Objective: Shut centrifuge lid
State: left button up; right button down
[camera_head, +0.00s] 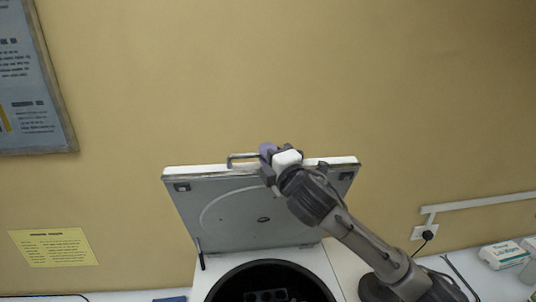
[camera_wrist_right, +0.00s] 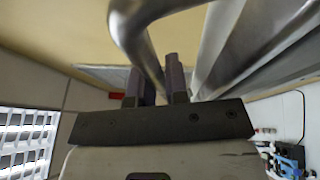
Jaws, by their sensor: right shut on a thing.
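The centrifuge lid (camera_head: 225,212) stands open, tilted back, with its grey inner face toward me in the head view. Below it the centrifuge bowl (camera_head: 225,288) is a dark round opening with a rack-like insert (camera_head: 265,296). A metal handle (camera_head: 240,157) juts from the lid's top edge; it also shows as a curved bar in the right wrist view (camera_wrist_right: 128,22). My right gripper (camera_head: 268,155) is at the top edge, shut on the handle, with its fingers (camera_wrist_right: 158,82) around the bar in the wrist view. My left gripper is not in view.
A wall stands close behind the lid, with a framed poster (camera_head: 35,85) and a yellow notice (camera_head: 53,247). At right are a power socket (camera_head: 424,231) and a white package (camera_head: 503,254) on the bench. A blue item (camera_head: 170,299) lies left of the centrifuge.

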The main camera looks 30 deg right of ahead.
pick_arm(q)
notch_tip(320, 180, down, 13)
jog(key=b, duration=1.3)
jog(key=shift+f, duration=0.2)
pick_arm(e)
jog(key=s+a+f+t, duration=0.1)
jog(key=s+a+f, duration=0.2)
jog(key=s+f, duration=0.4)
jog(key=s+a+f+n+t+y, duration=0.1)
jog(key=s+a+f, duration=0.3)
jog(key=s, duration=0.9)
notch_tip(320, 180, down, 3)
jog(key=shift+s+a+r+t, duration=0.1)
jog(key=shift+s+a+t, duration=0.05)
jog(key=shift+t, duration=0.15)
